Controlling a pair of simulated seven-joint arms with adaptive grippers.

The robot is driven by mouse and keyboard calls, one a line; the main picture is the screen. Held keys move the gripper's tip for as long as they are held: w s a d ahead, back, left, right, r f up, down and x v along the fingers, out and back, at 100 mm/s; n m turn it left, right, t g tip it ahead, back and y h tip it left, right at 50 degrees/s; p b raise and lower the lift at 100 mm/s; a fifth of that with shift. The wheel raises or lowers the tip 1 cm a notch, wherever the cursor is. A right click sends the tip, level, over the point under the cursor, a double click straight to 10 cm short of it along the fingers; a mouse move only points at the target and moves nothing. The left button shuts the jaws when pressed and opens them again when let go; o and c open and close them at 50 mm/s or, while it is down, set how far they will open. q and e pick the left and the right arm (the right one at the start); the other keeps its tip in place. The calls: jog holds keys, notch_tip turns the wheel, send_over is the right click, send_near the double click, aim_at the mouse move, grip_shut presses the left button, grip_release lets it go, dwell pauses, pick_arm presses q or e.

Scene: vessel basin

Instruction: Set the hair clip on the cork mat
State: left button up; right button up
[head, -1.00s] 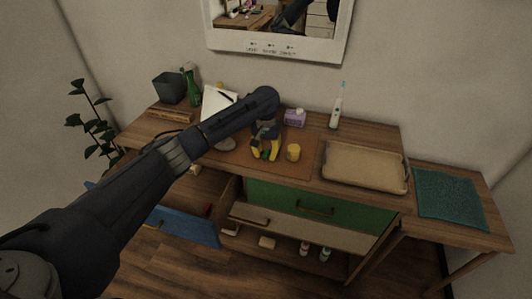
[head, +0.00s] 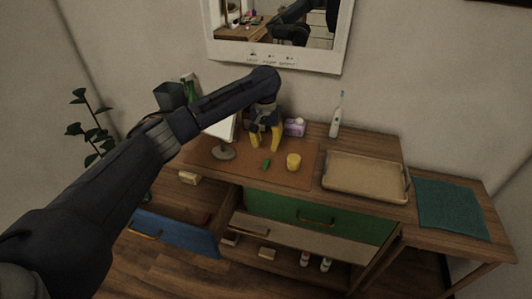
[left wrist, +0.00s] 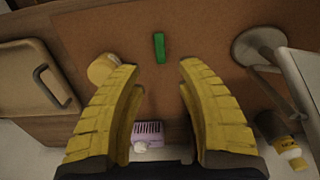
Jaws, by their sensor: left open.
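The green hair clip (head: 266,164) lies on the brown cork mat (head: 300,180), close to the mat's middle. In the left wrist view the clip (left wrist: 160,47) lies on the mat (left wrist: 200,60), apart from the fingers and beyond their tips. My left gripper (head: 264,145) is open and empty, its yellow fingers raised above the mat behind the clip. The left wrist view shows the two fingers (left wrist: 158,66) spread wide with nothing between them. My right gripper is not in view.
A yellow cup-like object (head: 293,162) stands right of the clip, and a round-based stand (head: 223,153) left of it. A purple box (head: 295,127) is behind. A beige tray (head: 365,178) and teal cloth (head: 450,208) lie right. The blue-fronted drawer (head: 175,233) is open.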

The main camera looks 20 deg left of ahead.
pick_arm(q)
jog(key=shift+r, duration=1.35)
jog(key=shift+d, duration=0.15)
